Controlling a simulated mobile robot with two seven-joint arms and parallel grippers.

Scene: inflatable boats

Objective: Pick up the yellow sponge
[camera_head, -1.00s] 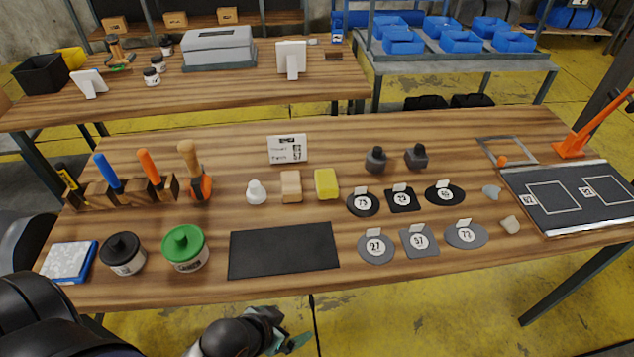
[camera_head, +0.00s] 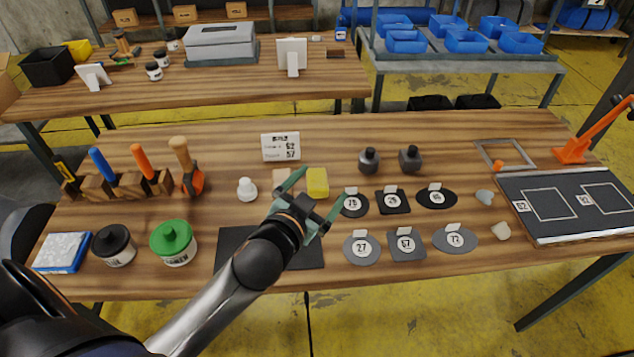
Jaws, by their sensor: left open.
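The yellow sponge (camera_head: 317,183) stands on the wooden table in the middle of the head view. My left gripper (camera_head: 316,190) is open, its green fingers spread on the near side of the sponge. One finger reaches up to the sponge's left and the other lies to its lower right. I cannot tell whether either finger touches it. A tan block (camera_head: 281,176) just left of the sponge is partly hidden by the gripper. My right gripper is not in view.
A white bulb-like piece (camera_head: 247,189) stands left of the tan block. A black mat (camera_head: 232,243) lies under my left arm. Labelled dark patches (camera_head: 354,204) lie right of the gripper. A sign card (camera_head: 281,147) stands behind, with dark weights (camera_head: 369,161) to its right.

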